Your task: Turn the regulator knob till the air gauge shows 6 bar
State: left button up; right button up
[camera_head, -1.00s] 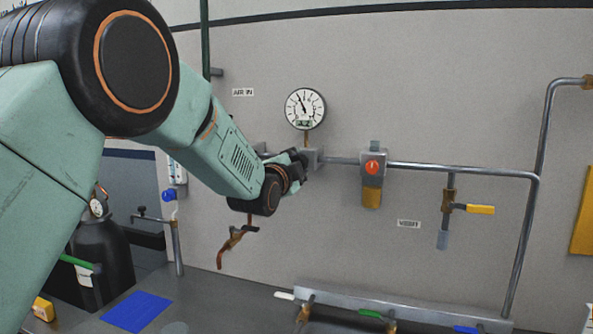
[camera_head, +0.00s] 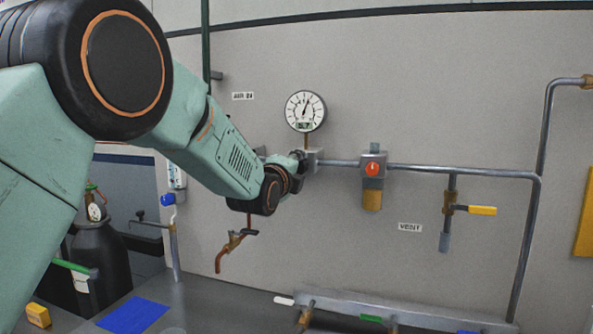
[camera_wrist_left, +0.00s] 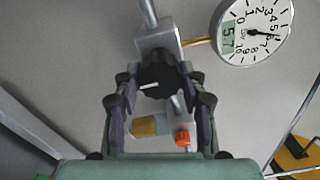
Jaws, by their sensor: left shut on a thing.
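The round white air gauge (camera_head: 305,111) is on the wall, and its needle points up and a little right. In the left wrist view the gauge (camera_wrist_left: 252,30) has a small display that seems to read 5.7, with the needle near 6. The black regulator knob (camera_wrist_left: 158,75) has a white mark and sits on a grey regulator block (camera_wrist_left: 158,38). My left gripper (camera_wrist_left: 160,90) is shut on the knob, one finger on each side. In the head view my left gripper (camera_head: 300,161) hides the knob, left of the block under the gauge. My right gripper is not in view.
A pipe runs right from the block to a unit with a red knob (camera_head: 372,169) and amber bowl. Further right is a yellow-handled valve (camera_head: 482,210). A copper-coloured tap (camera_head: 228,250) hangs below my wrist. A dark gas cylinder (camera_head: 100,255) stands at left.

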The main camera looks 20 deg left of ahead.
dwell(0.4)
pick_arm(q)
jog(key=o, duration=1.2)
jog(key=shift+c, duration=0.2)
jog(key=s, duration=1.2)
jog(key=shift+a, duration=0.2)
